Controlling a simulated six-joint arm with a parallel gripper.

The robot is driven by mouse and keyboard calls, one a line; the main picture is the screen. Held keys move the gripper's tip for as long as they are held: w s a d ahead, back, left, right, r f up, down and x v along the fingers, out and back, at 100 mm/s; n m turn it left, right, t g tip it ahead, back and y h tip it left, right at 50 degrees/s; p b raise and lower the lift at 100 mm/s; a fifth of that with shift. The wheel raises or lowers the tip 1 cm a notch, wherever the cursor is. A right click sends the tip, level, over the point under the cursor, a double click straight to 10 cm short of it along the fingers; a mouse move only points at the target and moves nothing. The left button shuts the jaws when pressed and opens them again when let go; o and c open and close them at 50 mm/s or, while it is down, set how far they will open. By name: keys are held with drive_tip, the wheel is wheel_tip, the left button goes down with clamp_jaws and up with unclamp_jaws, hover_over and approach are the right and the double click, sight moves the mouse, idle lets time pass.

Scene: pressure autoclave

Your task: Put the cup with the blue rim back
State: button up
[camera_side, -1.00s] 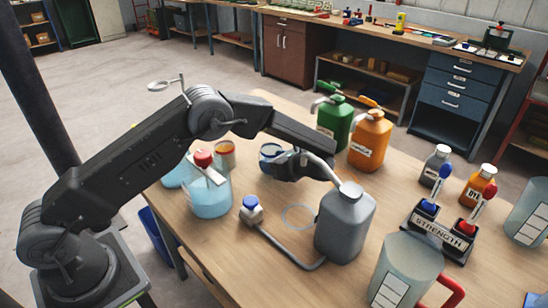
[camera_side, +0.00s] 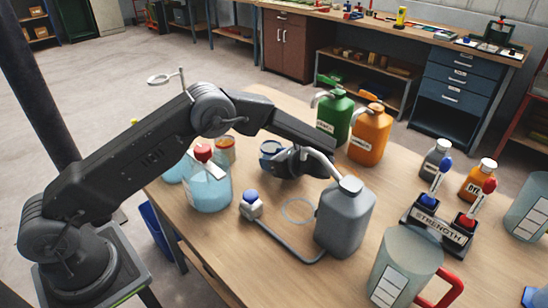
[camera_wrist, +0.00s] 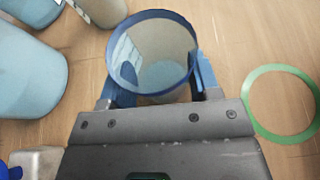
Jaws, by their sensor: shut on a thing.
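My gripper (camera_side: 279,157) is over the middle of the table and is shut on the clear cup with the blue rim (camera_side: 267,150). In the wrist view the cup (camera_wrist: 148,62) is between the blue fingers (camera_wrist: 157,88), its open mouth facing the camera, and it looks empty. I cannot tell whether its base touches the table. A flat blue ring (camera_side: 298,211) lies on the table in front of the gripper, left of the grey jug. A flat green ring (camera_wrist: 256,118) lies right of the gripper in the wrist view.
The grey jug (camera_side: 345,218) with its spout is close to my gripper. An orange-rimmed cup (camera_side: 226,150) and a blue jug (camera_side: 207,188) stand at left. Green (camera_side: 333,118) and orange (camera_side: 369,138) jugs stand behind. A STRENGTH switch box (camera_side: 440,222) and large measuring jug (camera_side: 403,268) are at right.

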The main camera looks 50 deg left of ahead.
sight(264, 145)
drive_tip(key=shift+f, duration=0.1)
drive_tip(key=o, duration=1.1)
